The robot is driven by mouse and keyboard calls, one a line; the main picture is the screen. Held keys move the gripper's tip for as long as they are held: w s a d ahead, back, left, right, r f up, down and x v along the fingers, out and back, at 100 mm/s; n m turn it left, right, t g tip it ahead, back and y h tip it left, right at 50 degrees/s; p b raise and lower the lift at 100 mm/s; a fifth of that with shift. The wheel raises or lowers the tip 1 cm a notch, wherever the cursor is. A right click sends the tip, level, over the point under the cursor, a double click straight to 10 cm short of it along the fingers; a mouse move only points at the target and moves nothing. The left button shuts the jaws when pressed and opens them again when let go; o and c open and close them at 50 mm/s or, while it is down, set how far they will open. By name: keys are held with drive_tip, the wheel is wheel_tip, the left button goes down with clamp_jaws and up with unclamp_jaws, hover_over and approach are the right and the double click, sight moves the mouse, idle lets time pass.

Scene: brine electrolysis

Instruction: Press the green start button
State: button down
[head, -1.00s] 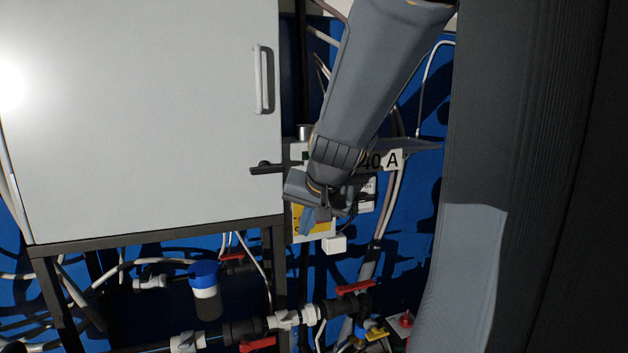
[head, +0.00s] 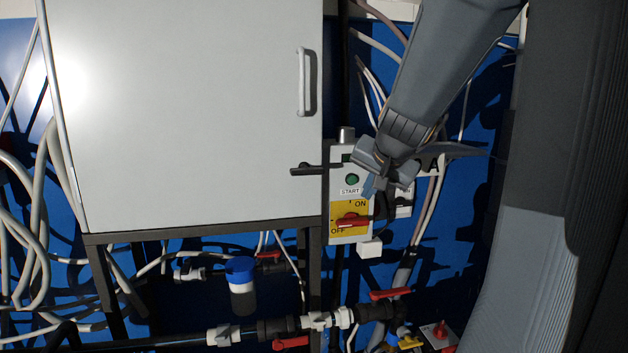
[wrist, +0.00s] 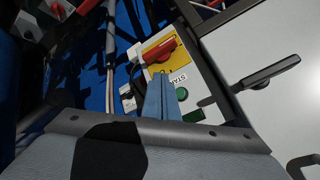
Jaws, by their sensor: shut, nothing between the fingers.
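The green start button (head: 352,180) sits on a narrow white control panel (head: 338,160), above a "START" label, in the head view. It also shows in the wrist view as a green disc (wrist: 182,94), just right of my blue fingertips. The fingers (wrist: 161,98) are together in the wrist view. I cannot tell the gap between fingertips and panel.
A red ON/OFF handle (head: 350,219) on a yellow plate is below the button. A white cabinet (head: 200,120) with a black latch (head: 310,169) stands left. Pipes with red valve handles (head: 390,294) run below. A red knob (head: 440,330) is at lower right.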

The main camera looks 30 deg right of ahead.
sight(356, 179)
drive_tip(key=shift+w+d+p, duration=0.3)
drive_tip(key=shift+w+p, duration=0.05)
drive_tip(key=shift+w, duration=0.75)
drive_tip(key=shift+w+d+p, duration=0.25)
drive_tip(key=shift+w+p, duration=0.05)
drive_tip(key=shift+w, duration=0.85)
drive_tip(key=shift+w+d+p, duration=0.3)
drive_tip(key=shift+w+p, duration=0.05)
drive_tip(key=shift+w, duration=0.75)
drive_tip(key=shift+w+d, duration=0.15)
drive_tip(key=shift+w, duration=0.25)
drive_tip(key=shift+w+d+p, duration=0.1)
drive_tip(key=shift+w+p, duration=0.25)
drive_tip(key=shift+w, duration=0.15)
idle(0.4)
drive_tip(key=shift+s+a+b, duration=0.2)
drive_tip(key=shift+s+b, duration=0.25)
drive_tip(key=shift+s, duration=0.5)
drive_tip(key=shift+s+a+b, duration=0.2)
drive_tip(key=shift+s+b, duration=0.1)
drive_tip(key=shift+s, duration=0.5)
drive_tip(key=shift+s+a+b, duration=0.25)
drive_tip(key=shift+s, duration=0.55)
drive_tip(key=shift+s+a+b, duration=0.2)
drive_tip(key=shift+s+b, duration=0.1)
drive_tip(key=shift+s, duration=0.5)
